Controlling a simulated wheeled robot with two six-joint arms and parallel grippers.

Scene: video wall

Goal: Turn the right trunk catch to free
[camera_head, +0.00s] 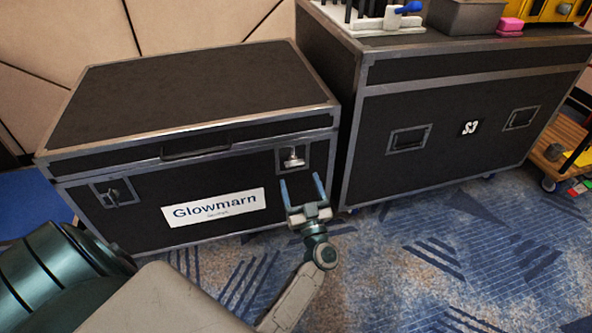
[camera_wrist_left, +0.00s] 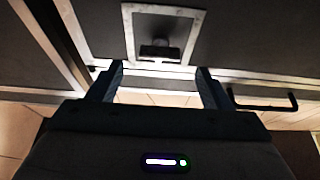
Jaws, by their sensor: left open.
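The black trunk (camera_head: 240,165) with metal edges and a "Glowmarn" label stands at the left in the head view. Its right catch (camera_head: 292,157) is a small metal piece in a square recessed plate on the front. In the left wrist view the same catch (camera_wrist_left: 160,48) shows as a dark knob in a pale frame, beyond the fingers. My left gripper (camera_head: 304,189) is open and empty, just below and in front of the right catch, apparently apart from it. Its two fingers also show in the left wrist view (camera_wrist_left: 160,78). The left catch (camera_head: 117,194) sits near the trunk's left edge. My right gripper is not in view.
A larger black case (camera_head: 450,120) marked "S3" stands close on the right, with tools and a grey bin (camera_head: 466,17) on top. The trunk's handle (camera_head: 195,151) lies between the catches. Patterned carpet (camera_head: 410,260) in front is clear. A wooden dolly (camera_head: 560,150) stands far right.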

